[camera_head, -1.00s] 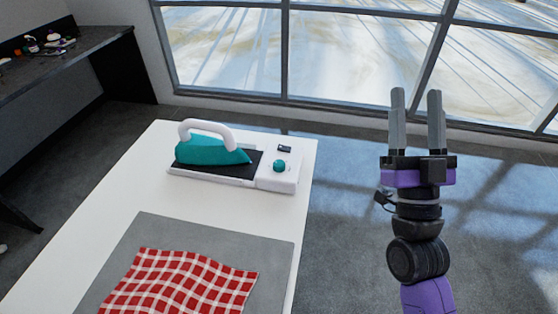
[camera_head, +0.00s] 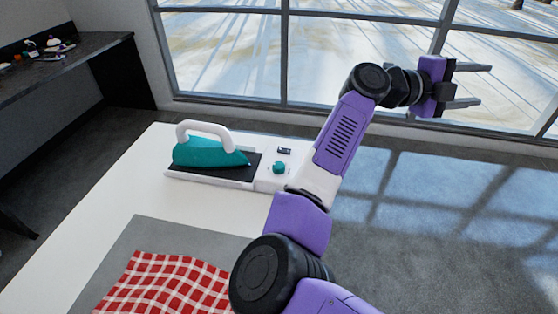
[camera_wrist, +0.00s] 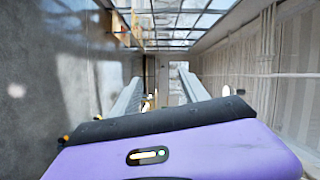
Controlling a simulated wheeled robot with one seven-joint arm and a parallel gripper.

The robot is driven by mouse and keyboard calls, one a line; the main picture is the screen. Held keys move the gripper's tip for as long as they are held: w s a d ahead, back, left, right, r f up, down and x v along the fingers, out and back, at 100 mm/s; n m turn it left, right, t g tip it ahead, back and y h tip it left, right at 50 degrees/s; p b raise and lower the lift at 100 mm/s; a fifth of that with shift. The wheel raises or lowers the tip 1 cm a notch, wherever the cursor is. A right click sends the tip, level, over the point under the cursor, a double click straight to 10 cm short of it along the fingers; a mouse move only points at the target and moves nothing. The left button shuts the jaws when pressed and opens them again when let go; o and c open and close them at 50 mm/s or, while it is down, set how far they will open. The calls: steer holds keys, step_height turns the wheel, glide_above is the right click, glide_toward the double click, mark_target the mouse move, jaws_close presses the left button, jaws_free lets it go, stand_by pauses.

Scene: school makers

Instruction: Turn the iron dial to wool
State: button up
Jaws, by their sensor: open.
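A teal iron (camera_head: 210,150) with a white handle rests on a dark plate on a white base near the far end of the white table. The round teal dial (camera_head: 279,167) sits on the right part of that base, below a small dark display (camera_head: 284,151). The dial's setting is too small to read. My gripper (camera_head: 482,84) is open and empty, well to the right of the dial and raised, with its fingers pointing right. In the wrist view, its two fingers (camera_wrist: 158,92) stand apart with nothing between them.
A red checked cloth (camera_head: 165,285) lies on a grey mat (camera_head: 150,232) at the near part of the white table (camera_head: 75,215). My arm crosses the table's right side. A dark bench (camera_head: 60,70) with small items stands at the left. Large windows are behind.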

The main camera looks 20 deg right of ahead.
steer(key=w+a+f+t+y, duration=0.1)
steer(key=w+a+f+y, duration=0.3)
steer(key=w+a+f, duration=0.15)
steer(key=n+t+y, duration=0.2)
steer(key=n+y, duration=0.8)
steer(key=y, duration=0.3)
glide_above(279, 165)
steer(key=f, duration=0.9)
steer(key=shift+w+d+b, duration=0.1)
steer(key=shift+w+b, duration=0.25)
steer(key=shift+s+a+n+g+y, duration=0.2)
steer(key=shift+s+n+g+y, duration=0.05)
steer(key=shift+n+g+y, duration=0.05)
steer(key=shift+s+f, duration=0.1)
steer(key=shift+f, duration=0.45)
steer(key=shift+d+f, duration=0.1)
steer(key=shift+f, duration=3.3)
